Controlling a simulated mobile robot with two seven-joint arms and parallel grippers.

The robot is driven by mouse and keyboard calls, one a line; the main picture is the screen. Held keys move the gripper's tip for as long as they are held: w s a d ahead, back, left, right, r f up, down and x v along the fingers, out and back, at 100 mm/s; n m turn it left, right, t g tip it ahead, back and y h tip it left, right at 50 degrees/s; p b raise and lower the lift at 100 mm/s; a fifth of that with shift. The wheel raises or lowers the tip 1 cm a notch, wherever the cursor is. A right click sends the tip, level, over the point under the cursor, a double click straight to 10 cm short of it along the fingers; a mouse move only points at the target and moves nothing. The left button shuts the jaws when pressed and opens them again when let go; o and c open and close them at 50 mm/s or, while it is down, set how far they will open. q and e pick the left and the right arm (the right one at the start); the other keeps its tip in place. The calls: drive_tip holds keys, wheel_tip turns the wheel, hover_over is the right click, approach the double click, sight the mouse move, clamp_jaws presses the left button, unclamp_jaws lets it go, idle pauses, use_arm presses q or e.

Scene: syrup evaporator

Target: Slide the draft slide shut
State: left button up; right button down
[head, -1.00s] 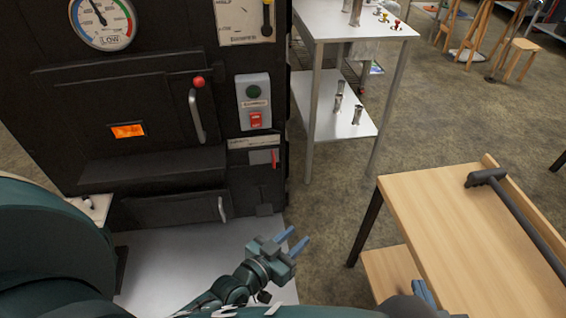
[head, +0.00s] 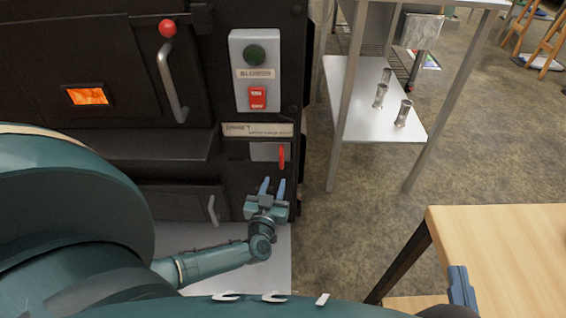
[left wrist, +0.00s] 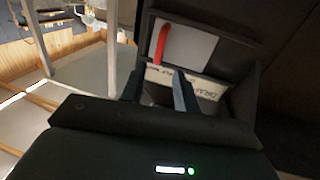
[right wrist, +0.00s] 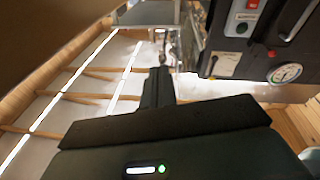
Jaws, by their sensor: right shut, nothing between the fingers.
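The draft slide is a pale metal plate (head: 262,152) with a red upright handle (head: 282,156), set in a dark slot below the DRAFT label (head: 258,130) on the evaporator front. The handle also shows in the left wrist view (left wrist: 162,43), at one side of the plate (left wrist: 188,48). My left gripper (head: 272,182) is open and empty, its fingertips just below the handle in the head view. In the left wrist view, the fingers (left wrist: 158,84) are apart, near the label. My right gripper (right wrist: 159,76) is shut and empty, near the table and away from the slide.
Above the slide are a blower box (head: 256,70) and, left of it, the firebox door handle (head: 172,85). A lower door handle (head: 212,210) is near my left arm. A metal shelf (head: 372,100) stands to the right, and a wooden table (head: 500,250) at the lower right.

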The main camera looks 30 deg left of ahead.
sight(281, 163)
use_arm(q)
drive_tip(key=b+x, duration=0.3)
drive_tip(key=x, duration=0.6)
drive_tip(key=shift+w+f+b, duration=0.15)
drive_tip(key=shift+b, duration=0.25)
drive_tip(key=shift+w+a, duration=0.1)
drive_tip(key=shift+w, duration=0.3)
clamp_jaws()
use_arm(e)
drive_tip(key=shift+w+a+f+m+y, duration=0.1)
drive_tip(key=shift+w+a+m+y, duration=0.05)
drive_tip(key=shift+a+m+y, duration=0.3)
